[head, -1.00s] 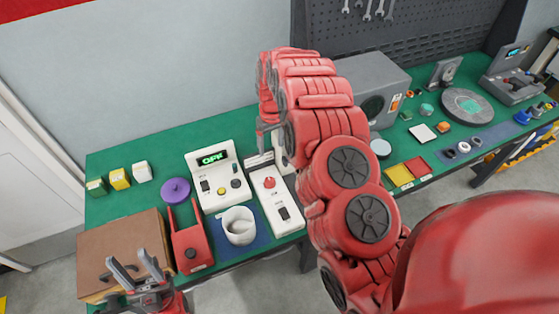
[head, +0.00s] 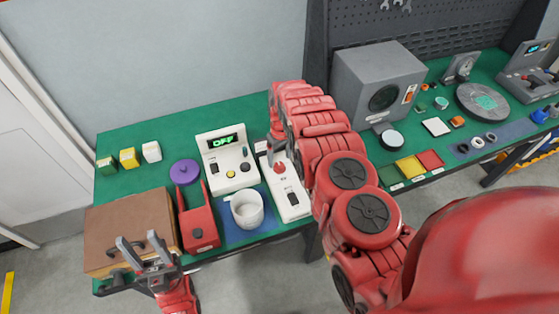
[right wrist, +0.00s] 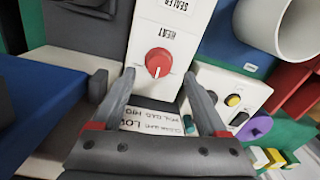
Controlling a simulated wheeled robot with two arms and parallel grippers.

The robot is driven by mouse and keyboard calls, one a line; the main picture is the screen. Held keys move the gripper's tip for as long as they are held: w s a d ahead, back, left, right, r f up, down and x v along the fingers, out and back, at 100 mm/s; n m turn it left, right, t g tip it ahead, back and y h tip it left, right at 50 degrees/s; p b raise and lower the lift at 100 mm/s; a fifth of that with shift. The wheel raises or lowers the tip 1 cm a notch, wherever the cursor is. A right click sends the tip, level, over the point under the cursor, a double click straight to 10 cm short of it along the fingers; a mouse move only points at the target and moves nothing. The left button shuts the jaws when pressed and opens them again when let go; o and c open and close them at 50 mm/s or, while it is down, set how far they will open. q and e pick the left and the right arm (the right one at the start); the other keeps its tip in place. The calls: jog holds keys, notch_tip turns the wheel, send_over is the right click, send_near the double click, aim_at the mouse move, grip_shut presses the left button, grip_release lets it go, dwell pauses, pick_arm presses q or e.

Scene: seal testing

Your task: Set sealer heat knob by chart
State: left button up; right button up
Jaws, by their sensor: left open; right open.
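The white sealer (head: 291,201) lies on the bench with its red heat knob (head: 279,168) near the far end. In the right wrist view the knob (right wrist: 158,62) sits below the HEAT label, its white mark pointing down in the picture. My right gripper (right wrist: 159,76) is open, with its fingertips on either side of the knob; contact cannot be told. A printed chart (right wrist: 155,122) shows between the fingers, upside down and partly hidden; "LOW" and a cut-off "HIG" are legible. My left gripper (head: 138,241) is open and empty near the brown case at the front left.
A white unit reading OFF (head: 223,141) stands left of the sealer. A white mug (head: 247,211), red holder (head: 197,221), purple disc (head: 185,172) and brown case (head: 125,228) crowd the left side. A grey speaker-like box (head: 378,85) stands right of my right arm.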

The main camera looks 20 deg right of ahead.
aim_at(280, 165)
notch_tip(280, 165, down, 3)
jog(key=shift+w+d+r, duration=0.1)
jog(key=shift+d, duration=0.05)
jog(key=shift+f, duration=0.45)
grip_shut()
